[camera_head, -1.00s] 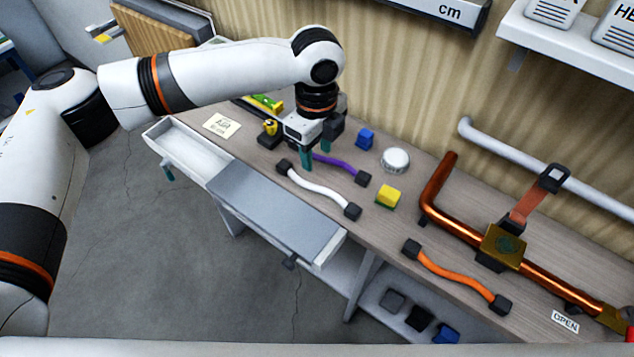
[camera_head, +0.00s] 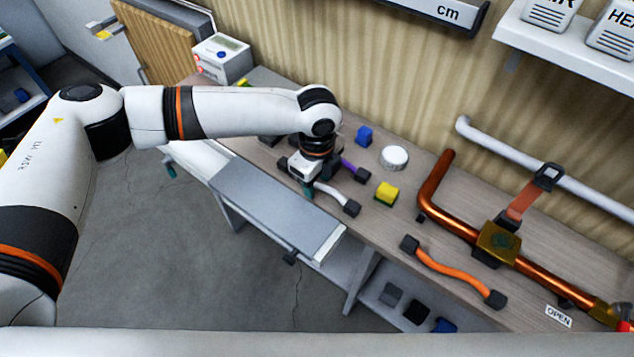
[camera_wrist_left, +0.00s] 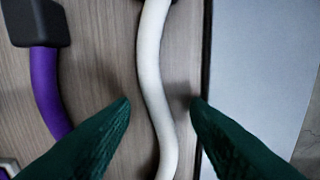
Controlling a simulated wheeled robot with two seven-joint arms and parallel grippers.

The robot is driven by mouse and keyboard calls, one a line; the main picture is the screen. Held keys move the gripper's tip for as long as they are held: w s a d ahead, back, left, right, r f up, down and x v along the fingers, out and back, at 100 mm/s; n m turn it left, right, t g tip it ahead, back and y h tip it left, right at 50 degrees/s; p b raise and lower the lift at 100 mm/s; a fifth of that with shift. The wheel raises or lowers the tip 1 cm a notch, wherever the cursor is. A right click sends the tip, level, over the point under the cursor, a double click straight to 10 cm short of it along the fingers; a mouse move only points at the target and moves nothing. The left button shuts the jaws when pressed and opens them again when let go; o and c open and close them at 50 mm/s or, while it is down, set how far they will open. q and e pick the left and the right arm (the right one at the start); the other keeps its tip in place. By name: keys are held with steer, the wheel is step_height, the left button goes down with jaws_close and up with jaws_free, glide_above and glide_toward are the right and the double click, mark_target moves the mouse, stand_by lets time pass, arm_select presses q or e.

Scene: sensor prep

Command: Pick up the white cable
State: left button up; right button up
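The white cable (camera_head: 329,193) lies on the wooden workbench, with a dark connector at its right end. Its left part is hidden behind my left gripper (camera_head: 309,190) in the head view. In the left wrist view, the white cable (camera_wrist_left: 152,75) runs up and down between the two green fingertips of my left gripper (camera_wrist_left: 160,103). The fingers are open, with a gap on both sides of the cable. Whether they are down at cable height I cannot tell. My right gripper is not in view.
A purple cable (camera_head: 352,170) lies close beside; it also shows in the left wrist view (camera_wrist_left: 46,90). A yellow-green sponge (camera_head: 386,193), a round white tin (camera_head: 394,157) and a blue block (camera_head: 364,135) lie behind. An orange cable (camera_head: 446,269) and copper pipe (camera_head: 436,187) are at right.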

arm_select(q)
jaws_close()
steer(key=shift+r, duration=0.1)
